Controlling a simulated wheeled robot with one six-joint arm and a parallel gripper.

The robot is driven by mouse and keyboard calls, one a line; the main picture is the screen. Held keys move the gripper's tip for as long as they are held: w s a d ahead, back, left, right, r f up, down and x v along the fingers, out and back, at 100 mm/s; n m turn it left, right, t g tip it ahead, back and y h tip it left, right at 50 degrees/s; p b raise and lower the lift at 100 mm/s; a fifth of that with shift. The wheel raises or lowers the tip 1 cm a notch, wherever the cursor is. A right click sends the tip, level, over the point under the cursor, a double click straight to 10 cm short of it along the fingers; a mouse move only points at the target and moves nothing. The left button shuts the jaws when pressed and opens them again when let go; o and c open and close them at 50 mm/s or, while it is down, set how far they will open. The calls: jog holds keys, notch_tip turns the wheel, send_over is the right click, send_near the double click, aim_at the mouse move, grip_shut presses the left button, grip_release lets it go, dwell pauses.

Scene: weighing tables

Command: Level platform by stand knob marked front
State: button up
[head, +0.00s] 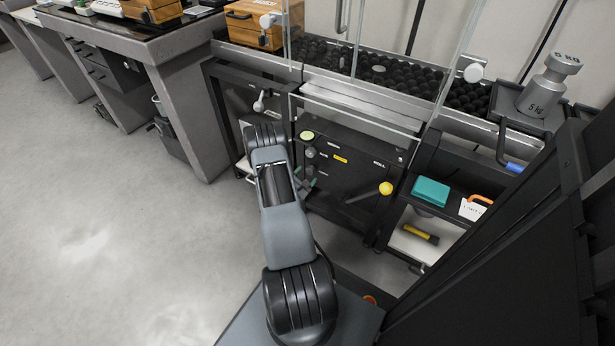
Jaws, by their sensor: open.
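A dark stand panel (345,170) faces me under a glass-sided platform. On its left side sit a pale round dial (307,136) and small dark knobs (310,153) in a column below it. Small labels are beside them, but I cannot read which knob is marked front. The platform (360,108) is a pale metal ledge above the panel; its tilt cannot be told. My gripper (306,184) is open just left of the panel, near the lower knobs, partly hidden behind my arm. I cannot tell whether it touches a knob.
A lever with a yellow ball (385,188) sticks out at the panel's right. A 5 kg weight (543,88) stands on the right ledge. A shelf holds a teal box (430,192) and a yellow-black tool (420,234). A wooden box (262,24) is behind. Floor at left is clear.

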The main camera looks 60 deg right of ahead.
jog(key=shift+d, duration=0.85)
jog(key=shift+c, duration=0.3)
jog(key=c, duration=0.9)
jog(key=shift+o, duration=0.2)
jog(key=n, duration=0.5)
jog(key=shift+s, duration=0.1)
jog(key=o, duration=0.9)
jog(key=a+p, duration=0.4)
jog(key=a, duration=1)
